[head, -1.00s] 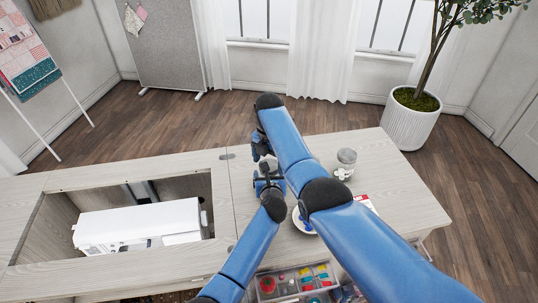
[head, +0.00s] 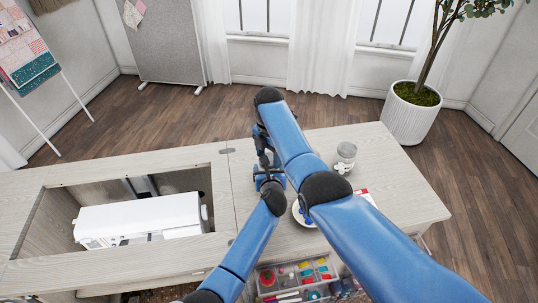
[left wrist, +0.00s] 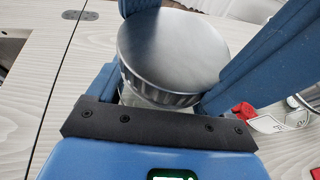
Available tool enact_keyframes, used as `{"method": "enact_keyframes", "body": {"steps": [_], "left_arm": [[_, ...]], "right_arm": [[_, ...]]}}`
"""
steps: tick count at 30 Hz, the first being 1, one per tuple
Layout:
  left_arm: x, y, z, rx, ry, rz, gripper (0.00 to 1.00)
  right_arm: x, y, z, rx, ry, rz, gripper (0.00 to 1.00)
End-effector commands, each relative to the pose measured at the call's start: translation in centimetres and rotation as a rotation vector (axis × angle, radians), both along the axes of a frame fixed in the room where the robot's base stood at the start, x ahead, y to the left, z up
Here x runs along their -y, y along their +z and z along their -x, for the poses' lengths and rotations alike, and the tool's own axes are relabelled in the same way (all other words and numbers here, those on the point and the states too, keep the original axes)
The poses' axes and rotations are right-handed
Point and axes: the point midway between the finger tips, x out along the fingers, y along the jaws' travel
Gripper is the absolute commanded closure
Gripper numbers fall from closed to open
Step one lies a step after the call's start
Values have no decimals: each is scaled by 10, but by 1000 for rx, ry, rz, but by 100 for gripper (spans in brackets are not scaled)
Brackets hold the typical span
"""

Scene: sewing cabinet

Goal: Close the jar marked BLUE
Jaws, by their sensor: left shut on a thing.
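A jar topped by a wide, smooth silver lid (left wrist: 172,48) stands between the fingers of my left gripper (left wrist: 155,100) in the left wrist view. The gripper is shut on the jar just below the lid. No marking on this jar is visible, and I cannot tell whether the lid is seated. Another glass jar (head: 346,153) stands to the right.
A white dish with blue pieces (head: 300,220) and a red-and-white card (head: 366,196) lie partly behind my right arm. A white sewing machine (head: 140,217) sits in the cabinet well at left. A tray of sewing supplies (head: 292,282) is at the front.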

Motion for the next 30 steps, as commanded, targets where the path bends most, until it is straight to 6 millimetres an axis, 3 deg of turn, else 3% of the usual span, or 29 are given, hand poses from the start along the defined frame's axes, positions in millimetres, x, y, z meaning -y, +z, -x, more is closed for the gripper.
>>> {"method": "enact_keyframes", "body": {"steps": [4, 12, 13, 17, 26, 30], "left_arm": [[0, 0, 0, 0, 0, 0, 100], [0, 0, 0, 0, 0, 0, 100], [0, 0, 0, 0, 0, 0, 100], [0, 0, 0, 0, 0, 0, 100], [-1, 0, 0, 0, 1, 1, 100], [-1, 0, 0, 0, 1, 1, 100]], "right_arm": [[0, 0, 0, 0, -98, 0, 68], [0, 0, 0, 0, -104, 0, 68], [0, 0, 0, 0, -103, 0, 27], [0, 0, 0, 0, -103, 0, 7], [0, 1, 1, -2, -102, 1, 6], [0, 13, 0, 0, -102, 0, 6]]}}
